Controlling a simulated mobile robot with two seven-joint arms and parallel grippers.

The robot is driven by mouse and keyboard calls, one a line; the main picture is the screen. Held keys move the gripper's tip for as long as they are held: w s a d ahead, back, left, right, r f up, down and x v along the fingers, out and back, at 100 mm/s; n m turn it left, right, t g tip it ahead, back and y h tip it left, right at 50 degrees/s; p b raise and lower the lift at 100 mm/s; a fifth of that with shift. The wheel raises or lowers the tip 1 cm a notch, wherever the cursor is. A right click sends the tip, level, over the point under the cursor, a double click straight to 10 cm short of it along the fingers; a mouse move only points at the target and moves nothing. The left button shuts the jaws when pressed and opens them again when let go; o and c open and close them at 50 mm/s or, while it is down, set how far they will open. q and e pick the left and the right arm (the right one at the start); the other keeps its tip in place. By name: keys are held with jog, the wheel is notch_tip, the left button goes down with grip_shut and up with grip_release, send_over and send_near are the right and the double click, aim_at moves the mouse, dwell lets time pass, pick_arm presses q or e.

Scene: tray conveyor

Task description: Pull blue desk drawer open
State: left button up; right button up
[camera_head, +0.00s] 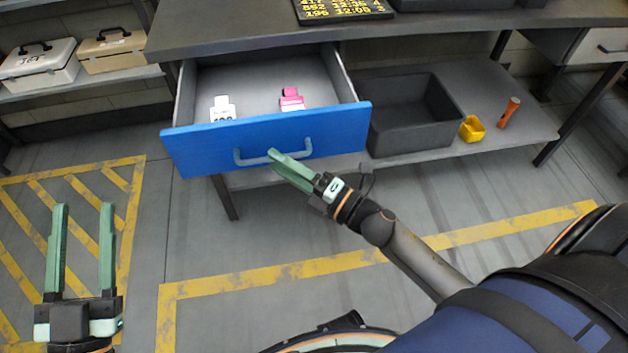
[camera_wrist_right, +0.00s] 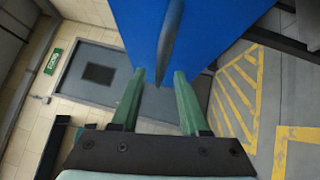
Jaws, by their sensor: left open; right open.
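The blue desk drawer (camera_head: 205,148) is pulled out from under the dark desk in the head view, with its inside showing. A grey bar handle (camera_head: 240,159) is on its blue front. Whether the fingers touch the handle I cannot tell. My left gripper (camera_head: 82,208) is open and empty above the floor at the lower left.
A dark grey bin (camera_head: 415,115), a yellow cup (camera_head: 472,128) and an orange flashlight (camera_head: 509,112) are on the lower shelf. Toolboxes (camera_head: 112,50) stand at left. Floor before the desk is clear.

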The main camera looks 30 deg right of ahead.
jog(key=v, duration=1)
jog(key=shift+r, duration=0.1)
